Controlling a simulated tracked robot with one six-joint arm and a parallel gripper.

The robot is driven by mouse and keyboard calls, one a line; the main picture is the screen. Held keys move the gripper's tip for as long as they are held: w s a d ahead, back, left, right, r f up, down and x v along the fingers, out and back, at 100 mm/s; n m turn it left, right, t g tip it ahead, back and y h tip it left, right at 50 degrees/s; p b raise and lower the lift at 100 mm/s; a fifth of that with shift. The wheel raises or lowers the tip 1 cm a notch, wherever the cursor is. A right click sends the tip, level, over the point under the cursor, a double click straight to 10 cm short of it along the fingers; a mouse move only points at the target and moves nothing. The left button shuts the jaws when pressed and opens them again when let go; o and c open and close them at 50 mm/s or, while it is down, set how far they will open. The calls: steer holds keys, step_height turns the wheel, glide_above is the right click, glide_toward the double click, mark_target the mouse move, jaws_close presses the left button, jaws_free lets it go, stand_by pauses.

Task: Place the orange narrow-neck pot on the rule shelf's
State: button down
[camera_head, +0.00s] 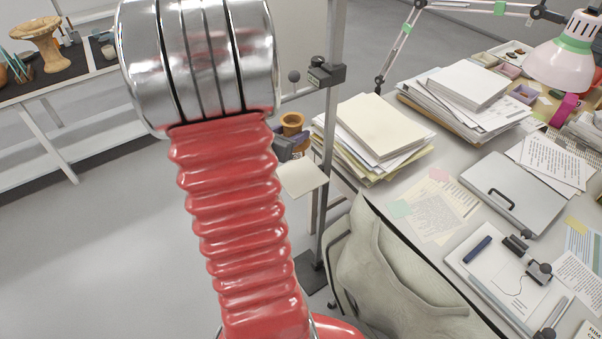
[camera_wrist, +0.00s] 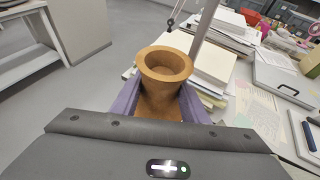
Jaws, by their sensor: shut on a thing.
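The orange narrow-neck pot (camera_wrist: 165,66) is upright between the purple fingers of my gripper (camera_wrist: 160,97) in the wrist view, its flared mouth facing up. In the head view the pot (camera_head: 292,122) shows just right of my red arm, and my gripper (camera_head: 291,145) is partly hidden behind the arm. A tall grey upright (camera_head: 333,130) with a dark clamp stands just right of the pot. A small pale plate (camera_head: 303,178), which looks like the rule's shelf, shows below the pot and bears nothing visible. Whether the pot is directly over it is unclear.
A desk (camera_head: 455,150) on the right holds paper stacks (camera_head: 375,130), a grey case (camera_head: 513,192) and a lamp (camera_head: 565,60). A pale bag or cloth (camera_head: 395,275) hangs at its front edge. A white shelf unit (camera_head: 55,130) stands left. The floor between is clear.

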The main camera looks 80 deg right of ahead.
mark_target(301, 147)
steer(key=shift+s+d+r+m+g, duration=0.1)
steer(key=shift+s+d+m+g, duration=0.05)
steer(key=shift+s, duration=0.4)
steer(key=shift+s+d+m+g, duration=0.1)
steer(key=shift+s+m+g, duration=0.05)
steer(key=shift+s, duration=0.4)
steer(key=shift+f, duration=2.95)
steer(key=shift+f, duration=2.05)
steer(key=c, duration=1)
jaws_free()
steer(key=shift+f, duration=0.1)
steer(key=shift+c, duration=0.2)
